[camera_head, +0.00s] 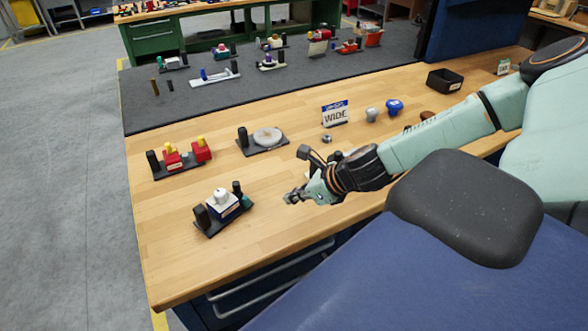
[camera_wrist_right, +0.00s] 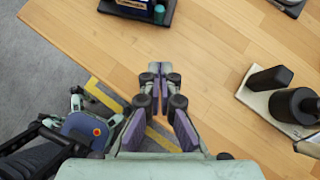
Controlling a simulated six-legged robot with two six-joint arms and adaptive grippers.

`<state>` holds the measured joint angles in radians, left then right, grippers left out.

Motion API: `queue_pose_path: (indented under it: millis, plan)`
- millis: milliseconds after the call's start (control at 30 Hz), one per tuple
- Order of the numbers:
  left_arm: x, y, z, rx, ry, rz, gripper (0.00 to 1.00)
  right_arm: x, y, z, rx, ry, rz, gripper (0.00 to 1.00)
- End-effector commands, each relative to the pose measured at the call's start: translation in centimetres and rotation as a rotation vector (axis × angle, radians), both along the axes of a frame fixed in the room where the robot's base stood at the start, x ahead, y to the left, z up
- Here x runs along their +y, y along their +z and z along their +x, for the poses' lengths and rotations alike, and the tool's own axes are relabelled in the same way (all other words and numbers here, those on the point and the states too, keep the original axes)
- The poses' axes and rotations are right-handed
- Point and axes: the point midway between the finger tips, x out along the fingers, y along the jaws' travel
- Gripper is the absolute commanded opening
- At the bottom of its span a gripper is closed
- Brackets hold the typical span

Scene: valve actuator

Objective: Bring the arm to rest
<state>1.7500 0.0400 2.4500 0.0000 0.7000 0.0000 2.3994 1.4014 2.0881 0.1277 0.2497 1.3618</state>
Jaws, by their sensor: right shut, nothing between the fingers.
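My right arm (camera_head: 440,135) comes in from the right in the head view and reaches over the wooden workbench (camera_head: 170,255). My right gripper (camera_head: 294,197) is shut and empty, above the bench near its front edge. The right wrist view shows the same gripper (camera_wrist_right: 160,80) with its fingertips together and wood below them. My left gripper is not in view.
A white-and-blue valve unit (camera_head: 222,205) stands left of the gripper, with a red-and-yellow unit (camera_head: 180,157) and a grey disc unit (camera_head: 266,138) behind. A "WIDE" sign (camera_head: 335,114) and a black bin (camera_head: 445,80) stand farther right. Bare wood lies between the units.

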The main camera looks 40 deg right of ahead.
Motion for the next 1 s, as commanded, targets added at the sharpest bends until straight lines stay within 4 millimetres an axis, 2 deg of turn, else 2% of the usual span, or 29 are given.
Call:
queue_pose_path:
  millis: [367, 467, 567, 767, 1000]
  plan:
    - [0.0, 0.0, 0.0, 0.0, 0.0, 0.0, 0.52, 0.1, -0.1, -0.1, 0.001, 0.008, -0.007, 0.0]
    - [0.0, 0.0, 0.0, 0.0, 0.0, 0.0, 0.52, 0.5, -0.4, -0.6, 0.013, 0.071, -0.072, 0.0]
    - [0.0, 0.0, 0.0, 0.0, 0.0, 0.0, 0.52, 1.3, -1.3, -1.7, 0.035, 0.216, -0.209, 0.0]
    - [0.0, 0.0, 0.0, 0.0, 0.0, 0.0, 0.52, 3.9, -3.7, -5.1, 0.078, 0.633, -0.525, 0.0]
    - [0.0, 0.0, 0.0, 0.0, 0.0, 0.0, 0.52, 7.1, -6.5, -10.3, 0.093, 1.192, -0.818, 0.0]
